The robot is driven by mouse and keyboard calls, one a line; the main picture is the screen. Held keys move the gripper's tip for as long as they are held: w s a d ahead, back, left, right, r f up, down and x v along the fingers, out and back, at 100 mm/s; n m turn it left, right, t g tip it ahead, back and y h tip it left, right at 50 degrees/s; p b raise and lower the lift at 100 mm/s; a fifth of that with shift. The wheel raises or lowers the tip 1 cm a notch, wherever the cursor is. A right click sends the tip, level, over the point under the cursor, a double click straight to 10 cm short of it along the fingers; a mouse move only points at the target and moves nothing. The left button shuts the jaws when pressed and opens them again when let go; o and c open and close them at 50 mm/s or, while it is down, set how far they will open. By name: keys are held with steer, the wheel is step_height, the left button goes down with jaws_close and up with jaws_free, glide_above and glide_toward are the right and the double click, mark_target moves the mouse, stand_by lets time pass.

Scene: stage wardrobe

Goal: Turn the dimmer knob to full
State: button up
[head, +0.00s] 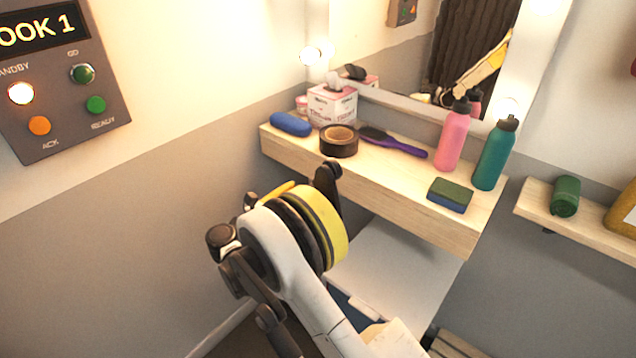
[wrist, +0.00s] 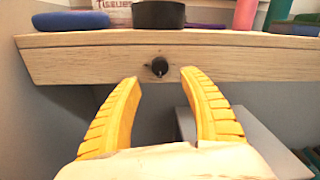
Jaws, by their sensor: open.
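The dimmer knob (wrist: 160,67) is a small round black knob on the front face of the wooden shelf (wrist: 90,62), seen in the wrist view. A small pale mark seems to show on its lower part, too small to read surely. My gripper (wrist: 160,78) is open, its two yellow fingers spread to either side just below the knob, with nothing between them. Whether the tips reach the knob's depth I cannot tell. In the head view my gripper (head: 306,186) is in front of the shelf's left part and the knob is hidden.
A wall panel (head: 58,80) with lights hangs left. A grey surface (head: 395,275) lies below the shelf.

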mark_target(319, 179)
steer(key=b+x, duration=0.2)
steer(key=x, duration=0.5)
steer(key=shift+w+d, duration=0.15)
steer(key=shift+w, duration=0.1)
jaws_close()
